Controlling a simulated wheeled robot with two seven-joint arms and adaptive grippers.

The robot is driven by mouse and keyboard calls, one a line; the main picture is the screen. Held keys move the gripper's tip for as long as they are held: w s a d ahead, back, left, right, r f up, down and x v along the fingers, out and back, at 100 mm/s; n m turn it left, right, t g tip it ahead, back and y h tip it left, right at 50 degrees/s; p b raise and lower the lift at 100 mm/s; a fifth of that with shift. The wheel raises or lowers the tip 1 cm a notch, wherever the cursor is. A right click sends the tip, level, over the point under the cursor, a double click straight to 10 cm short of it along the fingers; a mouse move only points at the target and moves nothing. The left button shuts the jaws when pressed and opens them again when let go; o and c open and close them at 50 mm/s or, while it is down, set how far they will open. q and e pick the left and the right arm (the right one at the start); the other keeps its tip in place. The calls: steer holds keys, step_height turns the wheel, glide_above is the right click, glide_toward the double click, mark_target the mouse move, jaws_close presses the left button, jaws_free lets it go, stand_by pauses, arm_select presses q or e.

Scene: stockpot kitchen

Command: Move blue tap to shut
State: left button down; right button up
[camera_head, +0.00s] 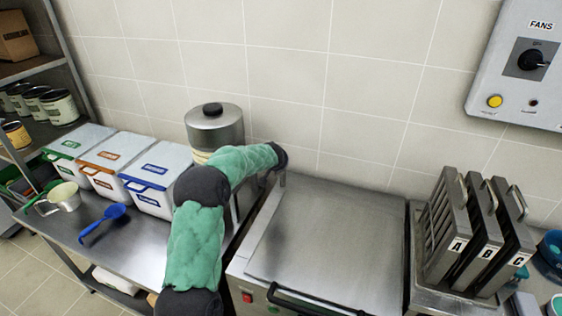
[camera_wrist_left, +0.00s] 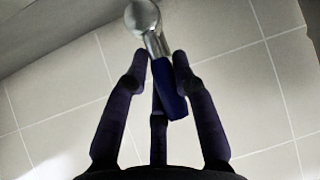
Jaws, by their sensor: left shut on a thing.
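The blue tap shows in the left wrist view as a blue lever (camera_wrist_left: 172,97) on a metal stem with a rounded metal end (camera_wrist_left: 142,16). My left gripper (camera_wrist_left: 161,62) has its fingers around the lever and is shut on it. In the head view my green-sleeved left arm reaches over the counter to the wall side of the steel appliance, and its dark end hides the gripper and the tap. My right gripper is in neither view.
A steel pot (camera_head: 226,128) stands close behind my arm, with lidded white bins (camera_head: 152,202) to its left. The flat-lidded steel appliance (camera_head: 330,235) is to the right, then racked filters (camera_head: 447,225).

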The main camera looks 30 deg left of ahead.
arm_select(q)
steer(key=shift+d+f, duration=0.1)
steer(key=shift+f, duration=0.25)
steer(key=c, duration=1)
jaws_free()
steer(key=shift+r, duration=0.1)
steer(key=shift+r, duration=0.2)
steer(key=shift+s+r, duration=0.2)
steer(key=shift+r, duration=0.05)
steer(key=v, duration=1.1)
steer(key=shift+s, duration=0.1)
steer(key=shift+f, duration=0.1)
